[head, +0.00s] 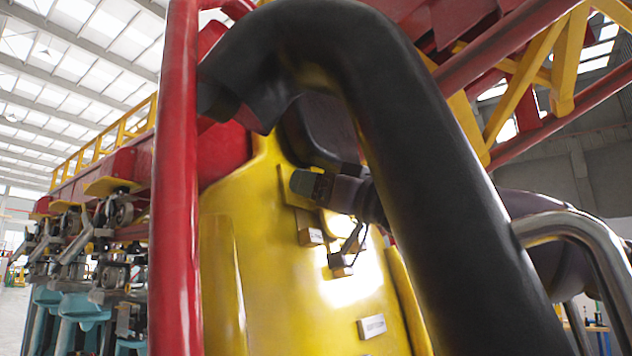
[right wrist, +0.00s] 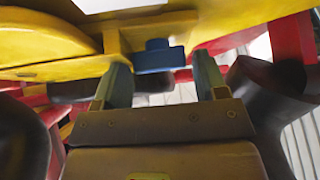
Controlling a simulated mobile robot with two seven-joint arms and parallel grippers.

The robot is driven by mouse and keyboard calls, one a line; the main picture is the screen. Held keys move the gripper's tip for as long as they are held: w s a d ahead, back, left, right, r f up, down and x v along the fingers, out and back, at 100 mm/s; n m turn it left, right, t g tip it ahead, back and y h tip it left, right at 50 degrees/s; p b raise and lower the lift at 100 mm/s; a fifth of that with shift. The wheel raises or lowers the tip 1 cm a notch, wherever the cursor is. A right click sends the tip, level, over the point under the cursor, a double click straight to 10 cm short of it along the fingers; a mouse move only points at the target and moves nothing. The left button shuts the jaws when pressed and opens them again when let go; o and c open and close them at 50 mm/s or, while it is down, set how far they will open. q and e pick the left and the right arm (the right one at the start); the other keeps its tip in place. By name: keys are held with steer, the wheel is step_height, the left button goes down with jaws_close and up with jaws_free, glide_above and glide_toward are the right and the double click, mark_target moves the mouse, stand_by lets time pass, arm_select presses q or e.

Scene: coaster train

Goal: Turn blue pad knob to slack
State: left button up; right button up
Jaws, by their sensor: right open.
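The blue knob (right wrist: 158,56) shows in the right wrist view, under a yellow panel (right wrist: 155,33). It sits ahead of my right gripper (right wrist: 160,68), between the lines of its two fingers. The fingers are apart, with nothing held; whether either touches the knob I cannot tell. In the head view my right gripper (head: 306,185) is in front of the yellow seat back (head: 225,260), partly behind the thick black restraint (head: 400,110). The knob cannot be made out in the head view. My left gripper is not in view.
A red upright post (head: 175,200) stands left of the seat. A bent metal handle (head: 575,228) is at the right. Small blocks with labels (head: 372,326) are on the seat back. In the right wrist view, dark padded shapes (right wrist: 275,90) flank the gripper.

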steer(key=c, duration=0.7)
steer(key=shift+o, duration=0.3)
steer(key=shift+n, duration=0.6)
steer(key=n+g, duration=0.3)
steer(key=n, duration=0.2)
steer(key=n+g+h, duration=0.1)
steer(key=n+g, duration=0.3)
steer(key=n, duration=0.2)
steer(key=n+g, duration=0.4)
steer(key=n, duration=0.2)
steer(key=shift+w+d+r, duration=0.2)
steer(key=shift+w+r, duration=0.15)
steer(key=shift+w, duration=0.05)
steer(key=shift+h, duration=0.3)
